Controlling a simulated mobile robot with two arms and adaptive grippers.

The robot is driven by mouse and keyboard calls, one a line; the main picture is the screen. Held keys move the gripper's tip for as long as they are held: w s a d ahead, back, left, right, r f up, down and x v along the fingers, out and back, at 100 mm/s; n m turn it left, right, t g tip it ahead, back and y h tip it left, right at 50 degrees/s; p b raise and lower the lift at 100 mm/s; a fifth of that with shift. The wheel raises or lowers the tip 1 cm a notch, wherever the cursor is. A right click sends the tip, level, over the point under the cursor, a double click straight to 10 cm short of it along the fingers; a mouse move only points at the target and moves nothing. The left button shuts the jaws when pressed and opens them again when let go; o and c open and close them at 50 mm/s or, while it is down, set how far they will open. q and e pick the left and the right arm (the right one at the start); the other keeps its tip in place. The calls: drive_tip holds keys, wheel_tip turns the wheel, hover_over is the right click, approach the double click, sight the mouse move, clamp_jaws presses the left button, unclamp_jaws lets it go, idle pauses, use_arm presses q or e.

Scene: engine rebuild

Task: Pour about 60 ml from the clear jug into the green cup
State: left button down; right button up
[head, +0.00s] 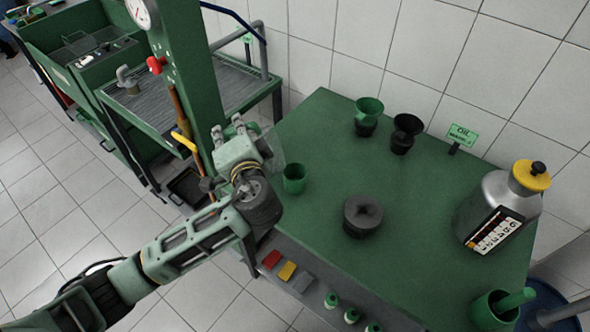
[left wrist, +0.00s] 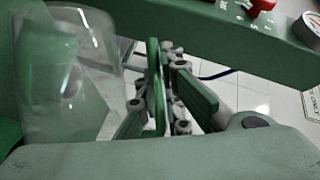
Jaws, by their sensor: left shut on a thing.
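The green cup (head: 294,179) stands upright near the left edge of the green table. My left gripper (head: 230,128) is just left of and behind the cup, above the table's edge. It is shut on the clear jug (head: 277,148), which is faint and see-through in the head view and lies partly behind the gripper. The jug also shows at the left of the left wrist view (left wrist: 88,80), beside the fingers (left wrist: 165,95). The jug's liquid level and exact tilt cannot be made out. My right gripper is not in view.
A green post (head: 185,75) rises close to the gripper.

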use_arm(q)
drive_tip(key=shift+d+r, duration=0.2)
drive_tip(key=shift+r, duration=0.15)
drive_tip(key=shift+d+r+m+p, duration=0.2)
drive_tip(key=shift+d+m+p, duration=0.1)
drive_tip(key=shift+d, duration=0.2)
drive_tip(key=shift+d+r+m+p, duration=0.2)
drive_tip(key=shift+d+m, duration=0.1)
drive_tip(key=shift+d, duration=0.2)
drive_tip(key=shift+d+r, duration=0.1)
drive_tip(key=shift+d, duration=0.15)
drive_tip(key=shift+w+d+r+m+t+y+p, duration=0.1)
drive_tip(key=shift+d+r+m+t+y+p, duration=0.2)
idle(1.6)
